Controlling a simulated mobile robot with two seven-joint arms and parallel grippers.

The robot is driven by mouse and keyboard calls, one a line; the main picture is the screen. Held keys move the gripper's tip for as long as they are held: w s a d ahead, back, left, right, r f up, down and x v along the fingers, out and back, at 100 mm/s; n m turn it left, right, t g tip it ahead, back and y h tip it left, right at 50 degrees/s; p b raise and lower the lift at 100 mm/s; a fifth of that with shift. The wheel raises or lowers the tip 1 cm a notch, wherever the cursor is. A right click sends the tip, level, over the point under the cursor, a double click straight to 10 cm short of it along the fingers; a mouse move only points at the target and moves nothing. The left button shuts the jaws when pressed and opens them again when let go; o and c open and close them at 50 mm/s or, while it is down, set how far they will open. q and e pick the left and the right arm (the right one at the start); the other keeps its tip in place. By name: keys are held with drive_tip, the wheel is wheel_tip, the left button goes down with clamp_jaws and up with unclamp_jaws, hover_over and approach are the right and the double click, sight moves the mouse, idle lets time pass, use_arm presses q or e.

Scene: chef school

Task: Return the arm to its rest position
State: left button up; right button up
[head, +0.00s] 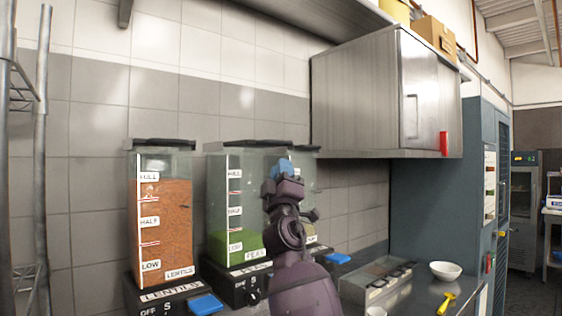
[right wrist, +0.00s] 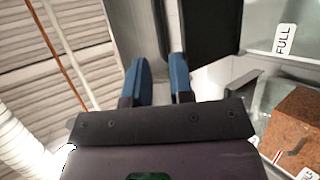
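My right arm rises from the bottom middle of the head view, in front of the food dispensers. Its gripper (head: 283,168) points upward, with blue fingertips level with the top of the dispensers. In the right wrist view the two blue fingers of the right gripper (right wrist: 160,78) stand apart with nothing between them, so it is open and empty. My left gripper is in neither view.
The lentils dispenser (head: 163,225) and the peas dispenser (head: 230,200) stand against the tiled wall; another is partly hidden behind my arm. A steel cabinet (head: 360,95) hangs above right.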

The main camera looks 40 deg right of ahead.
drive_tip(key=shift+v, duration=0.85)
drive_tip(key=s+a+f+m+g+y, duration=0.15)
drive_tip(key=s+f+g, duration=0.25)
drive_tip(key=f, duration=0.9)
drive_tip(key=s+f+m+g+y, duration=0.1)
drive_tip(key=s+f+g+y, duration=0.25)
drive_tip(key=f, duration=1.05)
drive_tip(key=s+f+m+g+y, duration=0.2)
drive_tip(key=s+f+g, duration=0.25)
drive_tip(key=f, duration=0.85)
drive_tip(key=s+a+f+g+y, duration=0.25)
drive_tip(key=s+a+f, duration=0.2)
drive_tip(key=s, duration=0.45)
drive_tip(key=s+a+f+g+y, duration=0.25)
drive_tip(key=s+f, duration=0.35)
drive_tip(key=s, duration=0.3)
drive_tip(key=s+a+f+g+y, duration=0.25)
drive_tip(key=s+a+f, duration=0.3)
drive_tip(key=s, duration=0.35)
drive_tip(key=w+d+f+t, duration=0.1)
drive_tip(key=w+f+t, duration=0.6)
drive_tip(key=f, duration=0.3)
drive_tip(key=shift+w+f, duration=0.3)
drive_tip(key=shift+f, duration=0.05)
